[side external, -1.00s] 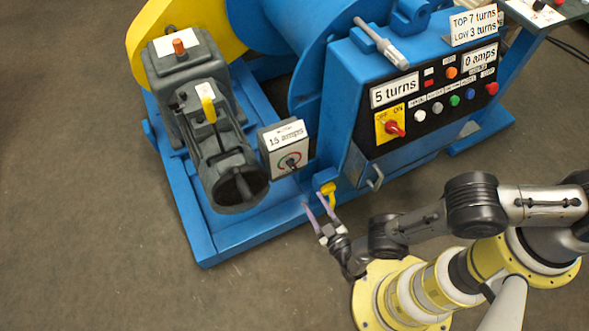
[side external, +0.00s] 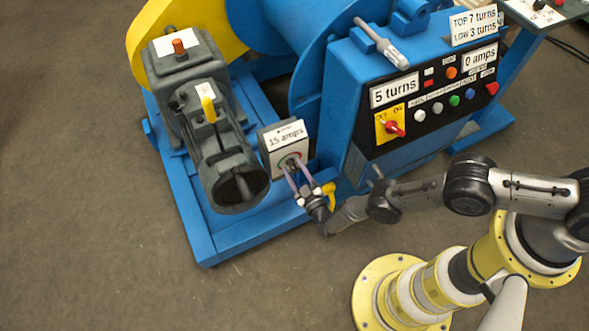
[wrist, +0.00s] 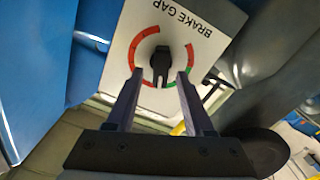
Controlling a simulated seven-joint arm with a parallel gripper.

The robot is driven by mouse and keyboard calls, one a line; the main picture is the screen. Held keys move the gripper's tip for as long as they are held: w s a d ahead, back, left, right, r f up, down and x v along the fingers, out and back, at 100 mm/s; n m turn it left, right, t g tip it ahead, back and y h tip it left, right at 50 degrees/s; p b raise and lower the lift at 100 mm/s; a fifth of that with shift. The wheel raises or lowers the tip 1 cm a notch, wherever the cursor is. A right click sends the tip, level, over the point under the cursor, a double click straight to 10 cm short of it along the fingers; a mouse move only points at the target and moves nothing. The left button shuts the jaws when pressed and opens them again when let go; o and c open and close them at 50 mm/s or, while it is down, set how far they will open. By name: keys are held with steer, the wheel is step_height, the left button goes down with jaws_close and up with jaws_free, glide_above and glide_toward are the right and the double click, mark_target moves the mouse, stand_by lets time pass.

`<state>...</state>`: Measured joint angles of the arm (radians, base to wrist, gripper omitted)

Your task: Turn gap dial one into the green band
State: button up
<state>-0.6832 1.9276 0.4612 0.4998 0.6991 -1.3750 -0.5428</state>
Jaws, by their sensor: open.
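The gap dial is a black knob (wrist: 160,64) on a white plate (wrist: 124,40) lettered BRAKE GAP, upside down in the wrist view. A red arc runs around its left and upper side, with more red at the right and a little green band (wrist: 188,72) beside the right finger. In the side view the dial plate (side external: 276,160) is on the box under the 15 amps sign. My gripper (wrist: 160,76) is open, its two fingers on either side of the knob's lower end. It also shows in the side view (side external: 291,164). Contact with the knob and the pointer's reading are unclear.
The grey motor housing (side external: 205,130) stands left of the dial box. A yellow fitting (side external: 329,193) is close beside my gripper. The blue control cabinet (side external: 340,100) with a red switch (side external: 394,129) is to the right.

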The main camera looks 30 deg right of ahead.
steer(key=shift+c, duration=0.3)
jaws_close()
stand_by(0.3)
steer(key=n, duration=0.3)
steer(key=shift+a+f+n, duration=0.1)
steer(key=shift+a+n, duration=0.1)
steer(key=shift+n, duration=0.1)
steer(key=shift+a+f+n, duration=0.1)
steer(key=shift+f+n, duration=0.05)
steer(key=shift+n, duration=1.75)
steer(key=shift+o, duration=0.3)
jaws_free()
